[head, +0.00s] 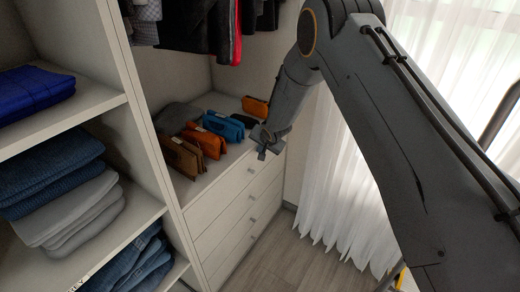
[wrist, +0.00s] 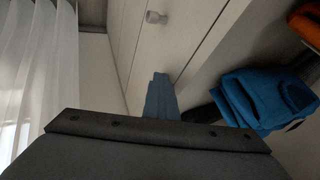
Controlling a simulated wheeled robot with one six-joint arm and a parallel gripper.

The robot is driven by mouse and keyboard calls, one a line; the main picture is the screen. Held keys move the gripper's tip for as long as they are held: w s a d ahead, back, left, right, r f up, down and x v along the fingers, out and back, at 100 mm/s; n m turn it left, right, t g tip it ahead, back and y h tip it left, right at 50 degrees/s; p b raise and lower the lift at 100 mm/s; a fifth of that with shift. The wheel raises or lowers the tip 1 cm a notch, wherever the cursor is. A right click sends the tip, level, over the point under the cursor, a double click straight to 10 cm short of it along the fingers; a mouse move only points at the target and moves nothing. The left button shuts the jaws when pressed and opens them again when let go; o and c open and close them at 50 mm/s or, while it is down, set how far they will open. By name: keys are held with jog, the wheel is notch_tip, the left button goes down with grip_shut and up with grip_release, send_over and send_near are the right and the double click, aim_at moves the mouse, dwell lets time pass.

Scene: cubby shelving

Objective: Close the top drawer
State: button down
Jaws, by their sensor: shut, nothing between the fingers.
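The white drawer unit (head: 225,225) stands below the hanging clothes in the head view, with several stacked drawers with small knobs. The top drawer (head: 225,193) looks about flush with the fronts below; I cannot tell if a small gap is left. My gripper (head: 264,149) is shut and empty at the right end of the unit's upper front edge. In the wrist view my gripper's fingers (wrist: 161,98) are together against or just before the pale drawer fronts, and contact cannot be told. A round knob (wrist: 156,17) shows beyond them. The gripper hides part of the top drawer's right end.
Orange, brown and blue bags (head: 222,127) stand on top of the unit, close to my gripper. Shelves with folded clothes (head: 60,170) are at the left. A white curtain (head: 335,190) hangs at the right. The wooden floor (head: 290,258) before the drawers is clear.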

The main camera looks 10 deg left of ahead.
jog(key=s+d+r+g+h, duration=0.1)
jog(key=s+d+r, duration=0.6)
jog(key=d, duration=0.2)
jog(key=s+d+r+h, duration=0.1)
jog(key=s+d+r, duration=0.5)
jog(key=d, duration=0.3)
jog(key=s+d+r+n+g, duration=0.1)
jog(key=s+d, duration=0.3)
jog(key=s, duration=0.5)
jog(key=s+d+r+n+g+h, duration=0.1)
jog(key=s+d, duration=0.4)
jog(key=s, duration=0.5)
jog(key=s+d+r+n+g, duration=0.1)
jog(key=s+d+r+g, duration=0.2)
jog(key=s, duration=0.6)
jog(key=shift+s+d+r+n, duration=0.35)
jog(key=shift+d+r, duration=0.6)
jog(key=shift+d, duration=0.2)
